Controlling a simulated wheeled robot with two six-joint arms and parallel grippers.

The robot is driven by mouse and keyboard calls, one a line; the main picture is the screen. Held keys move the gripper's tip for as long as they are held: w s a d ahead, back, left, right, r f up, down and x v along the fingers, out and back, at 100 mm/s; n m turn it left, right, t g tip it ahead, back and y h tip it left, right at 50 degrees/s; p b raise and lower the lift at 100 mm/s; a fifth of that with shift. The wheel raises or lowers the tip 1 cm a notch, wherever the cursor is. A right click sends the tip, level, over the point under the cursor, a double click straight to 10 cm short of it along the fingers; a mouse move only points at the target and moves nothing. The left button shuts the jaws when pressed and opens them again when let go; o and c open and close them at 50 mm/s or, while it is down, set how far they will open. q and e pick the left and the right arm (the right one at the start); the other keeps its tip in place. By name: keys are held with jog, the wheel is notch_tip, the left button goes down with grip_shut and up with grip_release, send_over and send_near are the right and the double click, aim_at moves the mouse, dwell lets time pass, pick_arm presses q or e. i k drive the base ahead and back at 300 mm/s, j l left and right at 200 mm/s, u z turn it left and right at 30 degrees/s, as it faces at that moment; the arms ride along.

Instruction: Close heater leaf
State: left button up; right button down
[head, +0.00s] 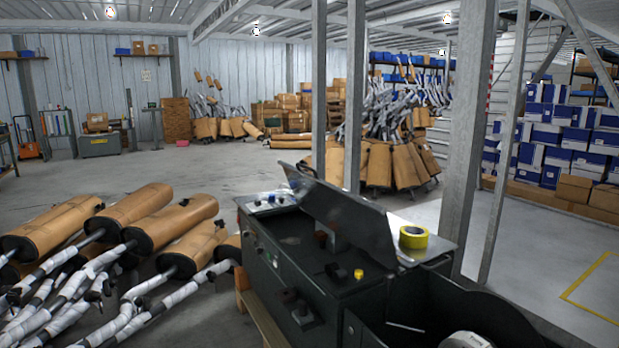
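A dark metal machine (285,262), which I take to be the heater, stands in the lower middle of the head view. Its dark flat leaf (340,212) is raised and tilted, standing open above the machine's top. The inside below the leaf is partly visible, with a small yellow knob or cap (358,274) near the front. A roll of yellow tape (413,237) lies on the metal surface at the leaf's right end. Neither of my grippers shows in this view.
Wrapped mufflers (150,212) are piled on the floor left of the machine. A steel post (467,140) stands close behind it at the right. A black open housing (440,310) with a white round part fills the lower right. Open floor (270,172) lies beyond.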

aim_at(365, 222)
jog(key=i+j+z, duration=0.5)
jog(key=i, duration=0.2)
jog(key=i+j+z, duration=0.5)
jog(key=j, duration=0.25)
jog(key=i, duration=0.1)
